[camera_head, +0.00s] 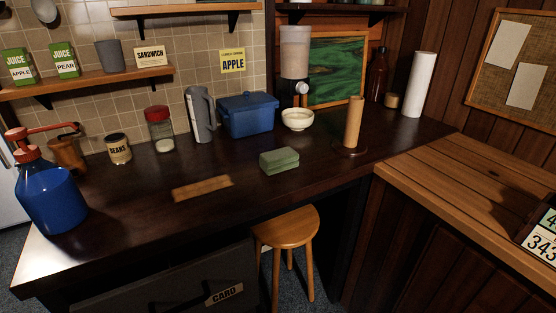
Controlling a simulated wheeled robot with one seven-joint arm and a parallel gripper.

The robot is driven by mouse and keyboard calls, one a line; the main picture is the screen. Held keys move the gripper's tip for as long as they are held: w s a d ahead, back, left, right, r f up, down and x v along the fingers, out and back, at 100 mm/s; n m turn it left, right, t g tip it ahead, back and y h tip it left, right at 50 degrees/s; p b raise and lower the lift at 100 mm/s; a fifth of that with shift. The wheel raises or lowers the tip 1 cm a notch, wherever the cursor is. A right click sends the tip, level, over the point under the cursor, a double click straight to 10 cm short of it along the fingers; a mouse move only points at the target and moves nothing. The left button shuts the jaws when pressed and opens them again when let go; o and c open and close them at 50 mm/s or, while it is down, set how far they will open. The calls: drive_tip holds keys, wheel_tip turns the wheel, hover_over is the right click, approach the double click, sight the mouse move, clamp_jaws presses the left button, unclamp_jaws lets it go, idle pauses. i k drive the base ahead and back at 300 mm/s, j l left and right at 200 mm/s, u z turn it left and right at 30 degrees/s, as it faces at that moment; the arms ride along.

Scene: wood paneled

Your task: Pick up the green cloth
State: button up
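The green cloth (279,160) looks like a small folded stack. It lies on the dark wooden counter (150,215), near its front edge and about the middle of the picture. Nothing covers it in the head view. My gripper and arm do not show in this view.
Behind the cloth stand a white bowl (298,119), a blue box (247,114) and a grey pitcher (200,113). A brown roll on a stand (354,122) is to its right. A tan strip (202,188) lies front left. A wooden stool (286,228) stands below the counter edge.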

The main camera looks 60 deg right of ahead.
sight(273, 162)
drive_tip(key=z, duration=1.4)
